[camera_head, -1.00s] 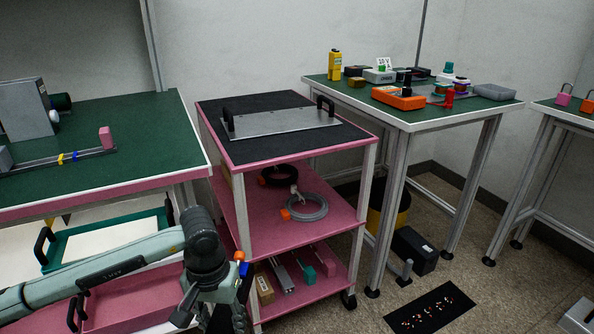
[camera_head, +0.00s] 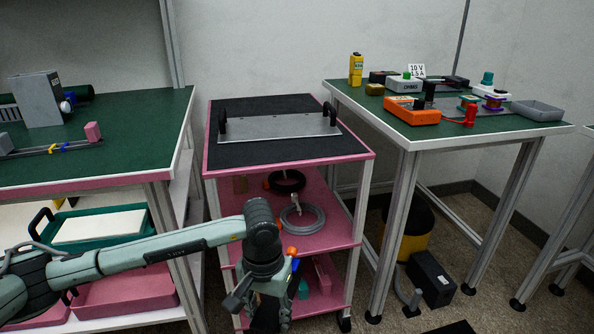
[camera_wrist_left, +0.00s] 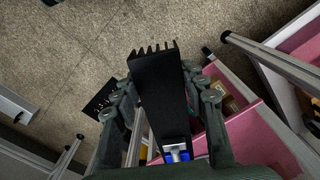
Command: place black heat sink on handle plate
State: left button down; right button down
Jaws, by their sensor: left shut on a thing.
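The handle plate (camera_head: 278,127) is a flat grey metal plate with a black upright handle near each end. It lies on the black top of the pink cart. My left gripper (camera_head: 266,300) is low in front of the cart, below the level of its top and apart from the plate. In the left wrist view my left gripper (camera_wrist_left: 160,98) is shut on the black heat sink (camera_wrist_left: 158,80), a long dark block with fins at its far end. In the head view the heat sink is mostly hidden or cut off by the lower edge. My right gripper is not in view.
The cart (camera_head: 290,158) has lower shelves with a grey cable coil (camera_head: 299,218) and a black ring. Its top is free around the plate. A green bench (camera_head: 110,160) stands left, and a table with instruments (camera_head: 412,110) stands right. The floor holds a black box (camera_head: 431,278).

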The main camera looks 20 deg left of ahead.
aim_at(280, 129)
jog(key=i+l, duration=0.15)
jog(key=l, duration=0.2)
jog(key=i+l, duration=0.1)
jog(key=l, duration=0.25)
jog(key=i+l, duration=0.15)
jog(key=l, duration=0.2)
jog(key=i+l, duration=0.1)
jog(key=l, duration=0.25)
